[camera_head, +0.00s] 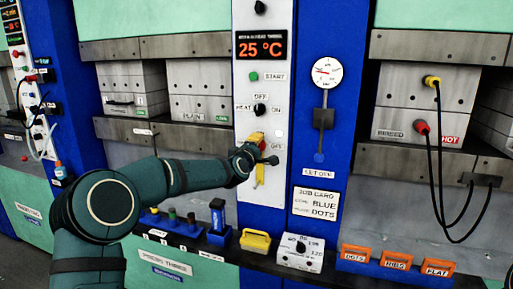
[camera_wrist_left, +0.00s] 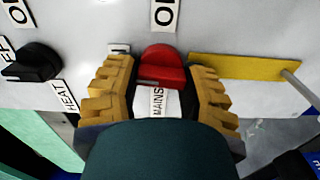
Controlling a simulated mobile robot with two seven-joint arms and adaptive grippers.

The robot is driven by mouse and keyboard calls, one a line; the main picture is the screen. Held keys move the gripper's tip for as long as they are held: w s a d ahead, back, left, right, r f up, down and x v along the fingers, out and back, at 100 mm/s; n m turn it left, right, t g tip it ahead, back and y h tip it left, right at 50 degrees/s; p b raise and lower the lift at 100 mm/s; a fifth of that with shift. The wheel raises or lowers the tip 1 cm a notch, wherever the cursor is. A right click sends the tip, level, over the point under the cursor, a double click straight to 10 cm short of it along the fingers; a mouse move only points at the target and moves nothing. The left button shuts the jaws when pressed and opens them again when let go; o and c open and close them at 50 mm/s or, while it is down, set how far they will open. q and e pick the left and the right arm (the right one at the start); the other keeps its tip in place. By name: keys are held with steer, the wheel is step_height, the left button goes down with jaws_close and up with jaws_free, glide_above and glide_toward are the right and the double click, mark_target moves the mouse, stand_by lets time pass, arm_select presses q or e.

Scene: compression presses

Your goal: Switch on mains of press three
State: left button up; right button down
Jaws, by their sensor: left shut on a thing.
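The red mains knob (camera_wrist_left: 162,65) sits on the white control panel (camera_head: 245,100), with a label reading MAINS beside it in the left wrist view. My left gripper (camera_wrist_left: 160,82) is shut on this knob, one yellow finger on each side. In the head view my left gripper (camera_head: 257,139) is against the panel, below the black heat knob (camera_head: 260,110), and the mains knob is mostly hidden. The letters of the ON and OFF labels are partly cut off in the wrist view. The front below carries a PRESS THREE label (camera_head: 165,267). My right gripper is not in view.
A yellow strip (camera_head: 260,178) is on the panel just below the gripper. The lit display (camera_head: 262,45) reads 25 °C, above a green start button (camera_head: 254,76). A gauge (camera_head: 326,72) and lever (camera_head: 323,118) are to the right. A yellow box (camera_head: 256,242) stands on the ledge below.

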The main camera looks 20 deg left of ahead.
arm_select(q)
steer(key=shift+n, duration=0.6)
steer(key=shift+r, duration=0.1)
steer(key=o, duration=1.2)
steer(key=shift+d, duration=0.1)
steer(key=s, duration=1.2)
steer(key=shift+a, duration=0.25)
